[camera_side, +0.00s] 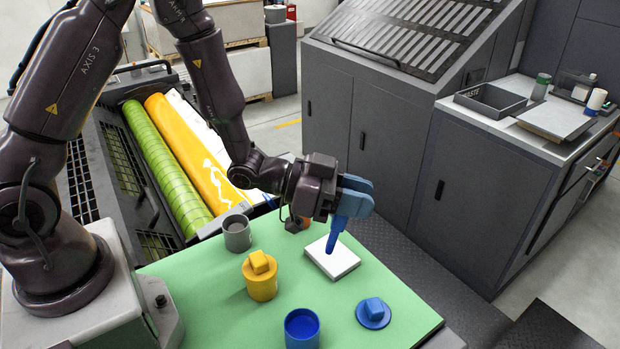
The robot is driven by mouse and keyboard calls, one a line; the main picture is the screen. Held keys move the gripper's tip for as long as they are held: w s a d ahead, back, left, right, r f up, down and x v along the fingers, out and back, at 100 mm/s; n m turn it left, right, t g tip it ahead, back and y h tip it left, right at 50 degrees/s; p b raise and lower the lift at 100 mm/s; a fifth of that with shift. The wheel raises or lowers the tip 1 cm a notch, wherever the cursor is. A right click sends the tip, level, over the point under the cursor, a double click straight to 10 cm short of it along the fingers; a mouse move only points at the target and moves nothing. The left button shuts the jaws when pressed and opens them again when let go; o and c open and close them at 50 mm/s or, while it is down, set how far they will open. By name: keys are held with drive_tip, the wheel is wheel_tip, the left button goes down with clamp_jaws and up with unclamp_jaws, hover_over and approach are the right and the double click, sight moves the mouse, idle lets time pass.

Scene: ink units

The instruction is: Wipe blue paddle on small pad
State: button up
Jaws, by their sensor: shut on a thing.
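My gripper (352,190) is shut on the blue paddle (337,232), which points down and slightly tilted. The paddle's tip is at the top of the small white pad (340,263), near its middle; whether it presses on the pad or hovers just over it I cannot tell. The pad lies flat on the green table top (210,295). The open blue ink can (302,330) stands at the front edge of the view. Its blue lid (373,314) with a block-shaped knob lies to the right of it.
A yellow can (260,282) with its lid on and a grey can (237,234) stand left of the pad. Green and yellow rollers (170,150) lie behind the table on the left. A dark cabinet (400,140) stands behind.

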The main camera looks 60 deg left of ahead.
drive_tip(key=w+a+f+n+t+y, duration=0.4)
drive_tip(key=n+y, duration=0.4)
drive_tip(key=y, duration=0.2)
drive_tip(key=shift+w+a+f+t+y, duration=0.25)
drive_tip(key=shift+f+t, duration=0.35)
drive_tip(key=shift+f, duration=1.45)
